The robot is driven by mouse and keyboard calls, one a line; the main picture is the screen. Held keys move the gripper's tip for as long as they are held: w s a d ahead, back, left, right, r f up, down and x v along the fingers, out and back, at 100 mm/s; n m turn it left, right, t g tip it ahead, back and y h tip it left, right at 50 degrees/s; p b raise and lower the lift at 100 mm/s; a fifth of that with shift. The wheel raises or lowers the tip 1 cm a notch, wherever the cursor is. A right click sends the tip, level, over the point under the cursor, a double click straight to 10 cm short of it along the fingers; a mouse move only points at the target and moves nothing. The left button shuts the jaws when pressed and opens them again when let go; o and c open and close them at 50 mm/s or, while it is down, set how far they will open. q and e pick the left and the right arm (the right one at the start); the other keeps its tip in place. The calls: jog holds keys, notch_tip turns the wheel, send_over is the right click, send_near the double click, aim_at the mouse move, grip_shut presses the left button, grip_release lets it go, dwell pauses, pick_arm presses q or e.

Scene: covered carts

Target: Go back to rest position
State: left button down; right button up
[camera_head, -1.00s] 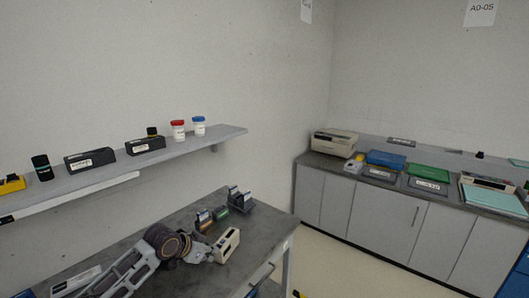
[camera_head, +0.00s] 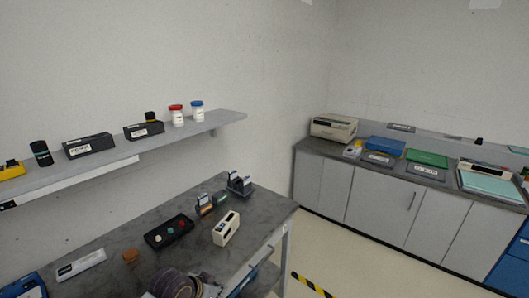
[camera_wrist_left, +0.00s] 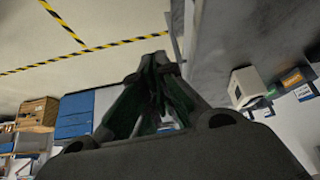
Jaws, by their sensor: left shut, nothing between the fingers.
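My left gripper (camera_wrist_left: 156,62) shows in the left wrist view with its dark fingers meeting at the tips, shut and empty. Below it lie the floor and the table's edge. In the head view only a part of my left arm shows at the bottom edge, over the front of the dark grey table (camera_head: 105,288); its gripper is out of that picture. My right gripper is in neither view.
A black box with coloured buttons (camera_head: 169,231), a white device (camera_head: 226,229) and small holders (camera_head: 204,205) stand on the table. A wall shelf (camera_head: 95,166) runs above. Grey cabinets (camera_head: 380,205) stand at the right. Open floor with yellow-black tape (camera_head: 311,286) lies between.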

pick_arm(q)
jog(key=shift+s+a+f+n+g+y, duration=0.75)
jog(key=shift+s+a, duration=1.25)
jog(key=shift+s, duration=2.15)
jog(key=shift+s+a+f+n+g+y, duration=0.35)
jog(key=shift+s+a+n+y, duration=0.95)
jog(key=shift+s, duration=2.85)
notch_tip(320, 180, down, 34)
jog(key=s+a+g, duration=0.1)
jog(key=s+a, duration=0.1)
jog(key=s, duration=0.1)
jog(key=s+a+f+b, duration=0.1)
jog(key=s+f, duration=0.9)
jog(key=s, duration=0.1)
jog(key=s+a+f+g, duration=0.1)
jog(key=s+a+f, duration=0.1)
jog(key=s+f, duration=0.9)
jog(key=shift+a+h+b, duration=0.3)
jog(key=shift+h+b, duration=0.05)
jog(key=shift+b, duration=0.05)
